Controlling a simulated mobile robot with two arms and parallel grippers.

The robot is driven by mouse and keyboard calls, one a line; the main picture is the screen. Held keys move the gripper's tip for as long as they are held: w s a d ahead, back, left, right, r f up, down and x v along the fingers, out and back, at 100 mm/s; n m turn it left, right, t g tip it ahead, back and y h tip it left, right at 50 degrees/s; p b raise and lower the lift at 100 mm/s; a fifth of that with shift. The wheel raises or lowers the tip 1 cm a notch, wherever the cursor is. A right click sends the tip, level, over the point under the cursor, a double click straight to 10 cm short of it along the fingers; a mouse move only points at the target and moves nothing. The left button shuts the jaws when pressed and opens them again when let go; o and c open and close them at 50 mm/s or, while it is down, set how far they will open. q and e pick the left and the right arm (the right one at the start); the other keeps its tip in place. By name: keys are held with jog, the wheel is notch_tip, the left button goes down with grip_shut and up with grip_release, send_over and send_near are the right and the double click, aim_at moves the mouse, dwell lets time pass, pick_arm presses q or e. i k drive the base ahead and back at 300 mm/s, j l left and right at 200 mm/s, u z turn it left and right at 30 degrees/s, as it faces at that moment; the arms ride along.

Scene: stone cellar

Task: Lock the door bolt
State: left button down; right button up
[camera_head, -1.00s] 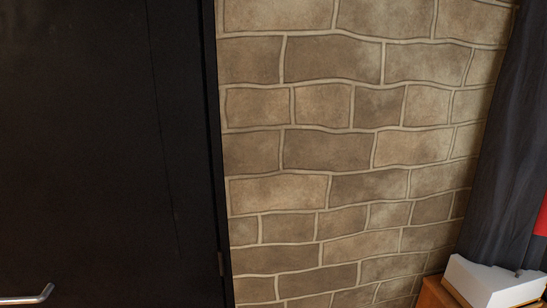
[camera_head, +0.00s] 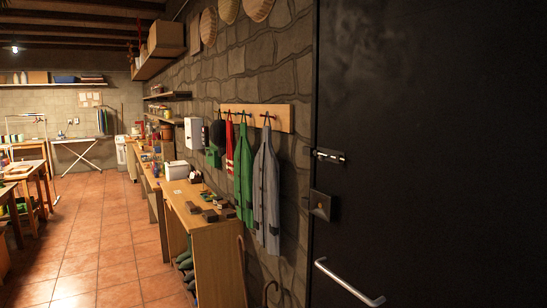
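The black door (camera_head: 440,130) fills the right side of the head view. A small metal door bolt (camera_head: 328,156) sits at the door's left edge, beside the stone wall. Whether the bolt is drawn or shot is too small to tell. Below it is a square dark metal plate with a raised middle (camera_head: 322,206). Lower still, a silver bar handle (camera_head: 348,284) runs slantwise on the door. Neither of my grippers is in view.
A coat rack (camera_head: 258,117) with hanging aprons is on the wall left of the door. A wooden workbench (camera_head: 222,232) with small items runs along that wall. Tables (camera_head: 22,172) stand at the far left. The tiled floor (camera_head: 105,240) between is clear.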

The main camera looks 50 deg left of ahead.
aim_at(323, 156)
jog(key=u, duration=1.45)
jog(key=i+j, duration=1.35)
jog(key=i, duration=0.25)
jog(key=j+u, duration=0.05)
